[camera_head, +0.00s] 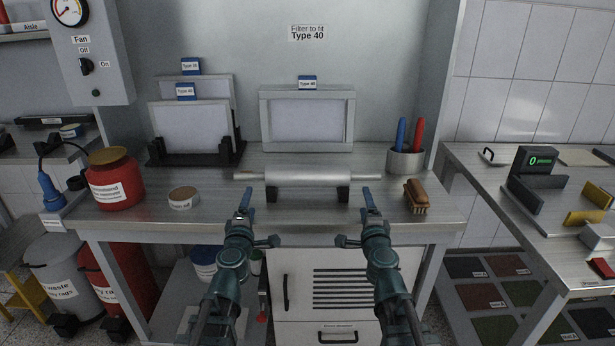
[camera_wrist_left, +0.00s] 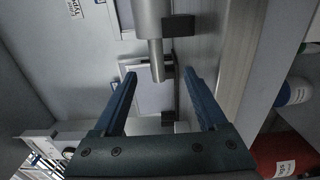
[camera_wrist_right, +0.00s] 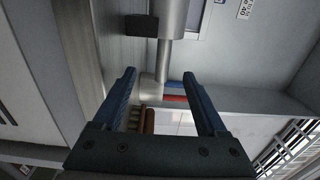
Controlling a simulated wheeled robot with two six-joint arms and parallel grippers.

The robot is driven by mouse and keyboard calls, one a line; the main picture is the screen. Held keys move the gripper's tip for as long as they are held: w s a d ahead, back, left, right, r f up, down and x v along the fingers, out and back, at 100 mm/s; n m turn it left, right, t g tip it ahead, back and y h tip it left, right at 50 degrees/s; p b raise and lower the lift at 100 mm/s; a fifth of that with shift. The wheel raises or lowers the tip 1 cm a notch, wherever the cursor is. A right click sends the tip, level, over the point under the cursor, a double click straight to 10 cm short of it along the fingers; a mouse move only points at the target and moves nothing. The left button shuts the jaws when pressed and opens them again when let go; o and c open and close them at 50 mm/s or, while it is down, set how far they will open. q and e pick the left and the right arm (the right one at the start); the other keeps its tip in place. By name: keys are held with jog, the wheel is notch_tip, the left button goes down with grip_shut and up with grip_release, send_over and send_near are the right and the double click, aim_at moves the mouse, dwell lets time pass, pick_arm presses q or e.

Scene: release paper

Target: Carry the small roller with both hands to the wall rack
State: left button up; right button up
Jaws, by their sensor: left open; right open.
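The small roller (camera_head: 307,175) is a silver cylinder with a thin handle at each end. It lies level across two black rests on the metal bench. My left gripper (camera_head: 246,202) is open in front of the roller's left part; in the left wrist view the left handle (camera_wrist_left: 157,62) shows beyond the open fingers (camera_wrist_left: 160,95). My right gripper (camera_head: 370,202) is open in front of the right part; in the right wrist view the right handle (camera_wrist_right: 163,62) shows beyond the open fingers (camera_wrist_right: 165,95). Neither gripper touches the roller. I cannot make out the wall rack.
On the bench (camera_head: 340,228) stand a red tin (camera_head: 116,180), a round brown-topped container (camera_head: 183,198), a brush (camera_head: 416,195) and a cup with two coloured handles (camera_head: 405,160). A framed filter (camera_head: 307,120) stands behind the roller. A second table (camera_head: 480,160) is at the right.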

aim_at(262, 178)
pick_arm(q)
jog(key=w, duration=1.3)
jog(key=shift+w, duration=0.35)
pick_arm(e)
jog(key=w, duration=1.3)
jog(key=shift+w, duration=0.35)
pick_arm(q)
jog(key=shift+w+d, duration=0.2)
jog(key=shift+w, duration=0.1)
pick_arm(e)
jog(key=shift+w+a, duration=0.2)
jog(key=shift+w, duration=0.1)
pick_arm(q)
jog(key=shift+s+d, duration=0.25)
jog(key=shift+d, duration=0.3)
pick_arm(e)
jog(key=shift+s+a, duration=0.25)
jog(key=shift+a, duration=0.3)
